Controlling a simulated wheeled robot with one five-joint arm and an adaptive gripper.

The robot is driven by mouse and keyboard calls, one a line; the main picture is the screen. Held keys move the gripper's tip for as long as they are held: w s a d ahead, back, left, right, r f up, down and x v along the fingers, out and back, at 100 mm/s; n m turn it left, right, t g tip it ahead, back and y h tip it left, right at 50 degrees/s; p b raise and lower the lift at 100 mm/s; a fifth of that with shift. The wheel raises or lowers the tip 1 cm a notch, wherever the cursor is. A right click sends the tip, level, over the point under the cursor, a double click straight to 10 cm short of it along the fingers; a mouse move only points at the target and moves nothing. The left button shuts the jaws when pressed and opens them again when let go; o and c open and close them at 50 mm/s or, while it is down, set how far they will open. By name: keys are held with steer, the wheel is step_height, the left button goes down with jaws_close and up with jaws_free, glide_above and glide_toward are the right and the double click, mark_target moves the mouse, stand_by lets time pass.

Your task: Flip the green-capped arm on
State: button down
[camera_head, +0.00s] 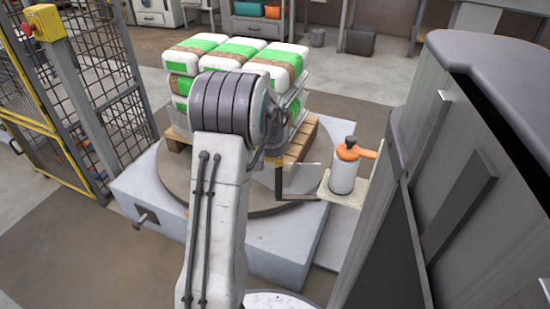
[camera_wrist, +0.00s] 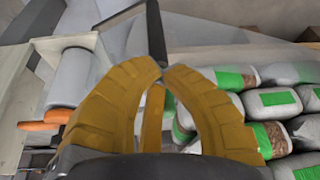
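No green cap on an arm can be made out in either view. In the wrist view, a dark bar (camera_wrist: 156,32) stands just beyond the fingertips of my gripper (camera_wrist: 165,72). Its lower end is at the tips, and I cannot tell whether they touch. My gripper's yellow-brown fingers curve inward and their tips nearly meet, with nothing seen held between them.
Green-and-white bags (camera_head: 230,50) are stacked on a wooden pallet (camera_head: 302,140) on a round turntable (camera_head: 170,180). A white canister with an orange handle (camera_head: 343,170) stands on a shelf at right. A large grey machine (camera_head: 480,150) fills the right; a mesh fence (camera_head: 100,90) stands left.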

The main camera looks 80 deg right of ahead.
steer(key=shift+w+d+p, duration=0.2)
steer(key=shift+d+p, duration=0.4)
steer(key=shift+p, duration=0.05)
steer(key=shift+w+d+p, duration=0.15)
steer(key=shift+d+p, duration=0.45)
steer(key=shift+r, duration=0.1)
steer(key=shift+a, duration=0.1)
